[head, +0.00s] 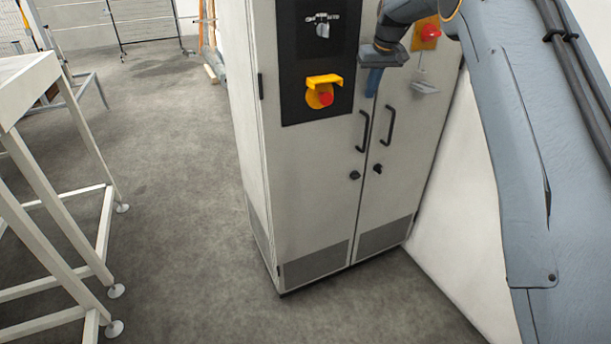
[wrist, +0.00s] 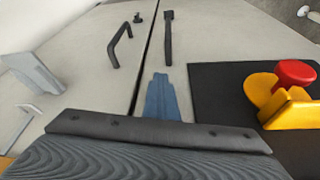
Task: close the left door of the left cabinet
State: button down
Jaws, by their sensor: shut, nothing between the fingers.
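The grey two-door cabinet (head: 250,130) stands in the middle of the head view. Its left door (head: 315,185) carries a black panel with a yellow and red switch, and looks flush with the right door (head: 405,170), with a thin dark seam between. In the wrist view the picture is turned, so the left door (wrist: 215,45) lies right of the seam. My gripper (head: 373,82) is shut and empty by the upper seam, above the handles. Its blue fingers (wrist: 161,98) overlap the left door beside the seam; whether they touch it I cannot tell.
The left door's handle (head: 362,131) and the right door's handle (head: 388,125) flank the seam. The red and yellow switch (wrist: 285,92) protrudes near my fingers. A white frame table (head: 105,225) stands at the left. Open floor (head: 185,205) lies between it and the cabinet.

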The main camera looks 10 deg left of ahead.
jog(key=shift+w+a+r, duration=0.3)
jog(key=shift+a, duration=0.05)
jog(key=shift+d, duration=0.1)
jog(key=s+d+r+b, duration=0.2)
jog(key=s+d+r, duration=0.3)
jog(key=s+r, duration=0.25)
jog(key=s+d+f+m+g, duration=0.1)
jog(key=s+f, duration=0.6)
jog(key=s, duration=0.8)
jog(key=s+d+f+m+g, duration=0.1)
jog(key=s+f, duration=0.6)
jog(key=s, duration=0.8)
jog(key=s+d+f+m+g+h, duration=0.1)
jog(key=s+f, duration=0.6)
jog(key=s, duration=0.8)
jog(key=shift+s+d+f, duration=0.25)
jog(key=shift+d+f, duration=0.05)
jog(key=shift+d, duration=0.2)
